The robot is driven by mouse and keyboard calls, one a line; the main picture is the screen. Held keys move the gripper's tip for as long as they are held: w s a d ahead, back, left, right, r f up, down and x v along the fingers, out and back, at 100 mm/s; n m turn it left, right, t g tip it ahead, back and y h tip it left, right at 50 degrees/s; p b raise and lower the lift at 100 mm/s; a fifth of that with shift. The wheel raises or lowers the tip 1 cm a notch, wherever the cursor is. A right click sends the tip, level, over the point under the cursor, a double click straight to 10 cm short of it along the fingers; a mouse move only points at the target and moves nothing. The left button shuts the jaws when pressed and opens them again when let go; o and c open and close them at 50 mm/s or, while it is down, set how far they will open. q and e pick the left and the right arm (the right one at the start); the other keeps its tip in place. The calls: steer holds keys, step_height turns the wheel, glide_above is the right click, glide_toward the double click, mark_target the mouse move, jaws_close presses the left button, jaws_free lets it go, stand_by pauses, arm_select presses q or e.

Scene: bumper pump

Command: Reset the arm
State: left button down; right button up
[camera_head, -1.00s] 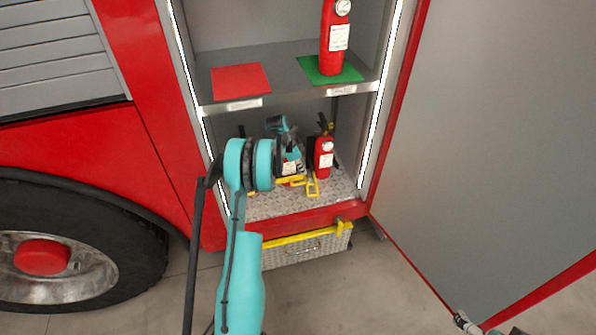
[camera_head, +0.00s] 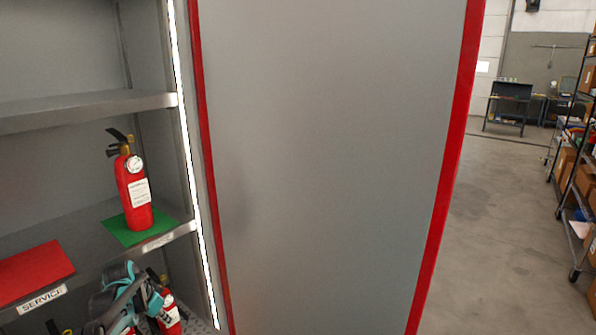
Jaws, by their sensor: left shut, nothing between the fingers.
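My left gripper (camera_head: 127,297), teal and dark grey, shows at the lower left, at the lower compartment below the shelf. Its fingers look shut and empty, though its lower part is cut off by the picture edge. A red fire extinguisher (camera_head: 133,190) with a gauge and white label stands upright on a green mat (camera_head: 117,234) on the middle shelf. A second red extinguisher (camera_head: 170,318) is partly visible in the lower compartment, just right of the gripper. I cannot tell whether they touch. My right gripper is out of view.
An empty red mat (camera_head: 32,272) lies on the shelf left of the green one, above a SERVICE label. The large grey open door (camera_head: 325,170) with red edges stands right of the cabinet. Beyond it are open floor (camera_head: 490,230) and loaded racks (camera_head: 575,180).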

arm_select(q)
steer(key=s+d+r+n, duration=0.1)
steer(key=s+d+r, duration=0.6)
steer(key=d, duration=0.2)
steer(key=s+d+n+t, duration=0.1)
steer(key=s+d+n, duration=0.1)
steer(key=s+d, duration=0.4)
steer(key=s+d+n+t+y, duration=0.1)
steer(key=s+d, duration=0.5)
steer(key=s, duration=0.8)
steer(key=shift+s+d+f+n+t, duration=0.2)
steer(key=shift+n+t, duration=0.2)
steer(key=shift+t, duration=0.3)
